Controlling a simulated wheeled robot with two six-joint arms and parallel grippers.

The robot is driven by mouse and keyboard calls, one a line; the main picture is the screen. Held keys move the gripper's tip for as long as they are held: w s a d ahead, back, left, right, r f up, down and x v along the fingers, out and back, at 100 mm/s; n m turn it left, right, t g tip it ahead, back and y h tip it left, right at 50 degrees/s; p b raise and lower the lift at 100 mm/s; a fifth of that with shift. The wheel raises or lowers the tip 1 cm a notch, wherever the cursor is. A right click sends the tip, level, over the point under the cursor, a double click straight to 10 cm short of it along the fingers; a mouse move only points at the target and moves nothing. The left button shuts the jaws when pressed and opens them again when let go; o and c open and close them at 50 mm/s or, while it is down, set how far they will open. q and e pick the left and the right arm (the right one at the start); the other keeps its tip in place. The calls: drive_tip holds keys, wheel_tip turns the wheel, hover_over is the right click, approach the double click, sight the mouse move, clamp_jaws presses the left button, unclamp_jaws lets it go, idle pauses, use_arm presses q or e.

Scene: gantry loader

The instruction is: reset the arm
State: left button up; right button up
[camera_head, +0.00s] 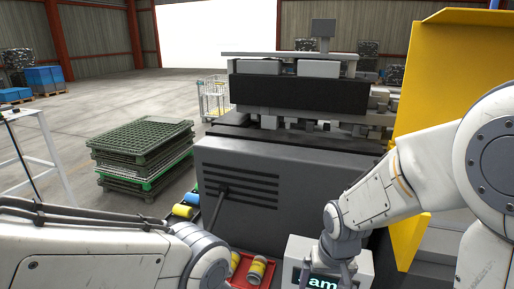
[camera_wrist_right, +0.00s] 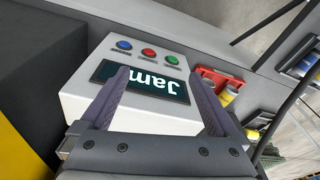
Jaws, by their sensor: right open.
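A white control box (camera_wrist_right: 95,60) shows a dark screen (camera_wrist_right: 172,90) reading "Jam". Blue (camera_wrist_right: 124,44), red (camera_wrist_right: 148,53) and green (camera_wrist_right: 172,60) buttons sit in a row along one edge of its face. My right gripper (camera_wrist_right: 160,78) is open and empty, with its two fingers spread over the screen in the right wrist view. The fingertips point toward the button row; I cannot tell whether they touch the box. In the head view the box (camera_head: 300,250) is at the bottom, partly hidden by my right wrist. My left arm comes in at the lower left; its gripper is not seen.
A grey machine housing (camera_head: 290,190) stands behind the box. A yellow panel (camera_head: 435,75) rises at the right. A red tray (camera_head: 238,279) with yellow cans (camera_head: 257,270) lies left of the box. Stacked green pallets (camera_head: 140,150) stand on the floor at left.

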drive_tip(key=s+d, duration=0.3)
drive_tip(key=d, duration=0.1)
drive_tip(key=s+a+r+n+g, duration=0.1)
drive_tip(key=s+a+r+n, duration=0.1)
drive_tip(key=s+a+n, duration=0.2)
drive_tip(key=s+a+r+n, duration=0.3)
drive_tip(key=s+a+n, duration=0.1)
drive_tip(key=s+a, duration=0.5)
drive_tip(key=shift+s+a+g+y+b, duration=0.3)
drive_tip(key=shift+s+a+g+y, duration=0.1)
drive_tip(key=shift+a, duration=0.15)
